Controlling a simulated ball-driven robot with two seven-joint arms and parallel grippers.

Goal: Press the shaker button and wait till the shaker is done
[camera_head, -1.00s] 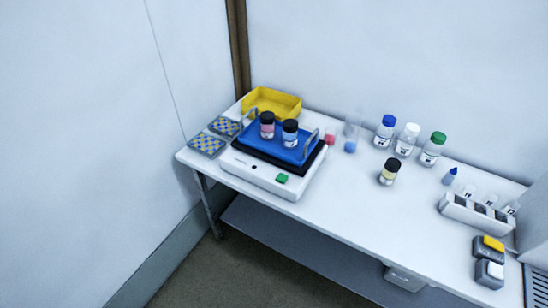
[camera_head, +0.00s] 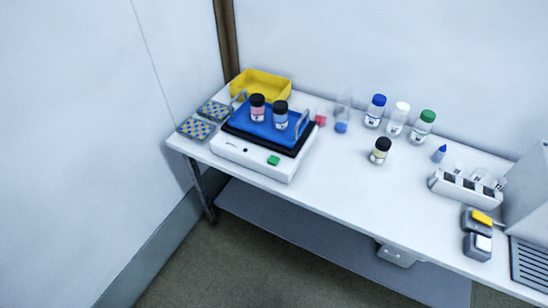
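The shaker (camera_head: 235,154) is a white box at the left part of the white table. Its green button (camera_head: 273,160) is on the front face, towards the right, beside a small dark knob. A blue tray (camera_head: 266,131) sits on the shaker's black platform. Two dark-capped bottles stand upright in the tray, one with a pink label (camera_head: 257,109) and one with a pale blue label (camera_head: 280,116). Neither of my grippers is in view, and nothing touches the button.
A yellow bin (camera_head: 262,86) stands behind the shaker, and two patterned racks (camera_head: 196,128) lie to its left. Capped bottles (camera_head: 396,119), a black-capped bottle (camera_head: 380,150), a white holder (camera_head: 465,188) and two small grey devices (camera_head: 477,245) stand to the right. The table's front middle is clear.

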